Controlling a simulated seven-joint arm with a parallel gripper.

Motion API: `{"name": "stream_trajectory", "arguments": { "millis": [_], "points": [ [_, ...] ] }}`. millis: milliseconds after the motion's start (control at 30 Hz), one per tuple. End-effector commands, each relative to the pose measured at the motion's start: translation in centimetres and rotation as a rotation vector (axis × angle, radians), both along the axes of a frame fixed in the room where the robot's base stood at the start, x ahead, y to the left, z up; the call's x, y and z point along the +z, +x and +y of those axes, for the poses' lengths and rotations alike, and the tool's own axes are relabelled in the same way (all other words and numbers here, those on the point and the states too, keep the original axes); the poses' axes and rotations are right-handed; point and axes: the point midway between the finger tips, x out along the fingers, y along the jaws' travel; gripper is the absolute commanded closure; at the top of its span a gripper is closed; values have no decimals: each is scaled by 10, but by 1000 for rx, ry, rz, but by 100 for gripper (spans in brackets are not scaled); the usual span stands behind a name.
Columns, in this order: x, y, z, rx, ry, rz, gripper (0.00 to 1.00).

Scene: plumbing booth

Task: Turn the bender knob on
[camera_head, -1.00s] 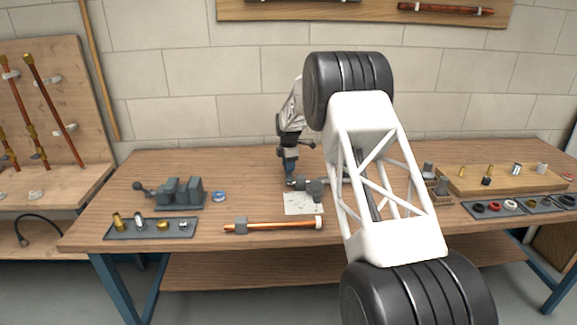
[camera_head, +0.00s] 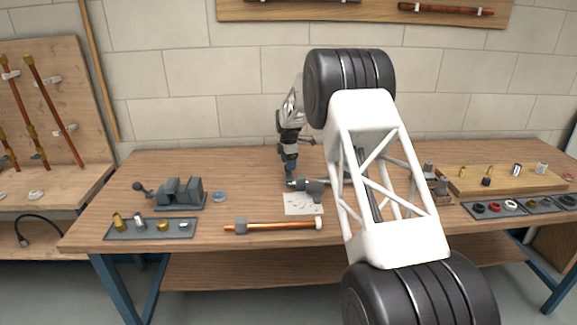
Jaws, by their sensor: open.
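A white sheet (camera_head: 304,206) and a copper pipe (camera_head: 275,226) lie in front. A grey vise-like device (camera_head: 178,193) and a tray of fittings (camera_head: 150,230) are at left. A wooden board (camera_head: 510,179) and a tray of rings (camera_head: 478,215) are at right.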

Motion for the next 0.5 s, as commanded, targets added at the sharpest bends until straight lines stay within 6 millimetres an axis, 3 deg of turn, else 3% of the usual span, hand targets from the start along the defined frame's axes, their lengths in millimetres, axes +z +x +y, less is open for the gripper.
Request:
{"name": "stream_trajectory", "arguments": {
  "millis": [300, 500],
  "points": [
    [41, 0, 0, 0, 0, -2, 40],
    [58, 0, 0, 0, 0, 0, 40]
  ]
}}
